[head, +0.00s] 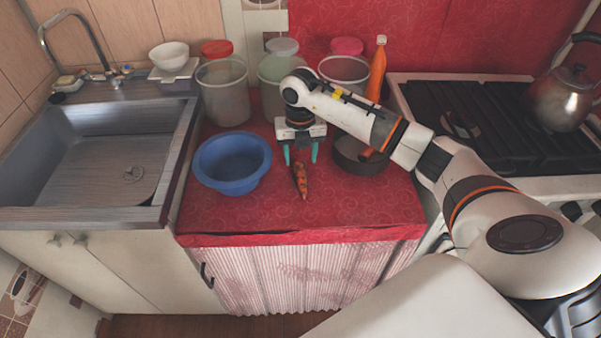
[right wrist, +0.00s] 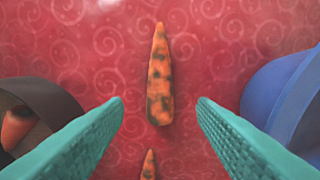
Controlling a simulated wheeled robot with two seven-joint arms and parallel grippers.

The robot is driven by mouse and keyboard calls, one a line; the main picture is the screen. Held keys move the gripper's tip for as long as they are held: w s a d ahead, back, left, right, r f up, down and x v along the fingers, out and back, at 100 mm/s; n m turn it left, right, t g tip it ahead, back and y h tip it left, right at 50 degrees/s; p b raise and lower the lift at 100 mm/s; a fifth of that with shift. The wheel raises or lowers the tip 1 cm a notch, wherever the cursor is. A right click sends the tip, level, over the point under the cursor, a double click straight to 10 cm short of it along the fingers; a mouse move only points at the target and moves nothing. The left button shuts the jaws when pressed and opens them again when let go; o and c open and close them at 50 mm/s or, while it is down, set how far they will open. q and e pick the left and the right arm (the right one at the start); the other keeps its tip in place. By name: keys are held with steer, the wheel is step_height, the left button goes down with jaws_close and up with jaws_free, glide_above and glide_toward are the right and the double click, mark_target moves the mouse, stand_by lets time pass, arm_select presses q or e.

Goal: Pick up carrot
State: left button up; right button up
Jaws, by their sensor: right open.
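An orange carrot (head: 301,180) with dark patches lies on the red cloth, its tip toward the counter's front edge. In the right wrist view the carrot (right wrist: 159,75) lies whole, in line with the gap between the fingers. Part of a second similar carrot (right wrist: 149,165) shows at that view's bottom edge. My right gripper (head: 300,160) is open and empty, its teal fingers pointing down near the carrot. In the right wrist view its fingertips (right wrist: 161,101) stand apart on either side of the carrot. My left gripper is not in view.
A blue bowl (head: 231,183) stands left of the carrot. A dark pan (head: 347,164) with something orange in it stands to the right. Clear containers (head: 224,104) and an orange bottle (head: 376,72) stand behind. The cloth (head: 350,210) in front is clear.

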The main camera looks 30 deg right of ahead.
mark_target(301, 171)
step_height(301, 171, down, 6)
steer(key=shift+s+r+p, duration=0.1)
steer(key=shift+r+p, duration=0.05)
steer(key=shift+p, duration=0.35)
steer(key=shift+c, duration=0.3)
steer(key=c, duration=1)
